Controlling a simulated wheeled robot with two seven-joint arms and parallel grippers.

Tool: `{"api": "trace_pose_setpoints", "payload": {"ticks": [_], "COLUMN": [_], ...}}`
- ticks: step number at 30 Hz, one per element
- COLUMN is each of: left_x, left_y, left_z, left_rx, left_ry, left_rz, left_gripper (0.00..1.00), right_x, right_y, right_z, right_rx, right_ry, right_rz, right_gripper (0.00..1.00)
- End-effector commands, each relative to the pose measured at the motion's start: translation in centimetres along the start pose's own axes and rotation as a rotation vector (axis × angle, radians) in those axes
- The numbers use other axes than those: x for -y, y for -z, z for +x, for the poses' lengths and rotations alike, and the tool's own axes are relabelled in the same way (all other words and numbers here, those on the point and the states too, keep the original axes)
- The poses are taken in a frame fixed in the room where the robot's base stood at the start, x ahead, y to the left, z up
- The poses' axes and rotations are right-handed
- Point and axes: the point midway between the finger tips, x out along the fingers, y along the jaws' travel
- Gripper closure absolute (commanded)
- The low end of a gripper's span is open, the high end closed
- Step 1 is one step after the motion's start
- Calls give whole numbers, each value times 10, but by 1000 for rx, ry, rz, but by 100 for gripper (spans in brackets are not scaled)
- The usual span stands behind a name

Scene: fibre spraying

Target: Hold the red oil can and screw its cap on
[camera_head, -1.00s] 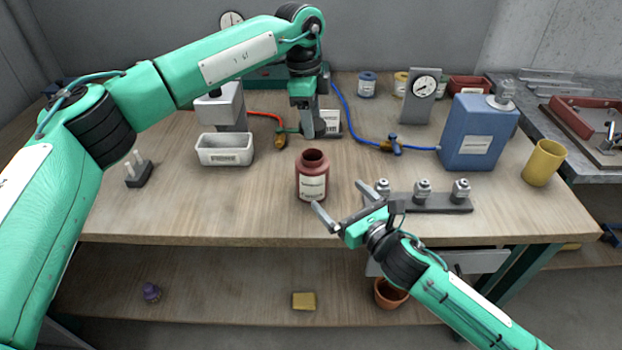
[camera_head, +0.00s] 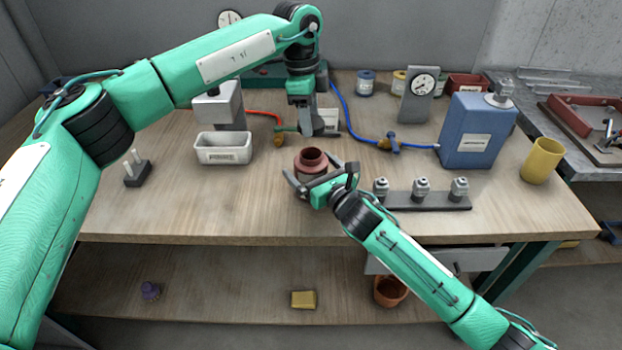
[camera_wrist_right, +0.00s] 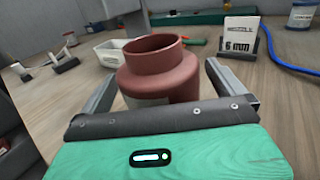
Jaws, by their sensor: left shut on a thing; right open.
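The red oil can (camera_head: 311,164) stands upright on the workbench, its round mouth open and bare. It fills the middle of the right wrist view (camera_wrist_right: 165,75), a pale label low on its side. My right gripper (camera_head: 308,172) is open, with one finger on each side of the can; contact cannot be told. My left gripper (camera_head: 314,128) points down just behind and above the can. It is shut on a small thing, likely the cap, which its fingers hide.
A white bin (camera_head: 223,148) stands left of the can. A rack with several metal fittings (camera_head: 428,201) lies to the right, close to my right wrist. A blue container (camera_head: 478,135) and yellow cup (camera_head: 542,161) stand farther right. A blue hose (camera_head: 352,120) runs behind.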

Motion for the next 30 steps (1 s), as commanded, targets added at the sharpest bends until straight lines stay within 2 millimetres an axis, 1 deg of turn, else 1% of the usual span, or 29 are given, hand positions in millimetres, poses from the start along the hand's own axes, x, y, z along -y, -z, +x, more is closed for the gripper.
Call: {"api": "trace_pose_setpoints", "payload": {"ticks": [6,8,9,11,15,16,17,20,22,30], "left_x": [0,0,0,0,0,0,0,0,0,-1], "left_y": [0,0,0,0,0,0,0,0,-1,-5], "left_z": [0,0,0,0,0,0,0,3,9,46], "left_rx": [0,0,0,0,0,0,0,0,0,-4], "left_ry": [0,0,0,0,0,0,0,-1,-2,-1], "left_rz": [0,0,0,0,0,0,0,0,0,0], "left_gripper": [68,68,68,68,68,68,68,68,68,68], "right_x": [0,0,0,0,0,0,0,0,0,0], "right_y": [0,0,0,0,0,0,0,0,0,0], "right_z": [0,0,0,0,0,0,0,0,0,0], "right_rx": [0,0,0,0,0,0,0,0,0,0], "right_ry": [0,0,0,0,0,0,0,0,0,0], "right_rz": [0,0,0,0,0,0,0,0,0,0], "right_gripper": [0,10,18,29,57,63,66,66,66,66]}}
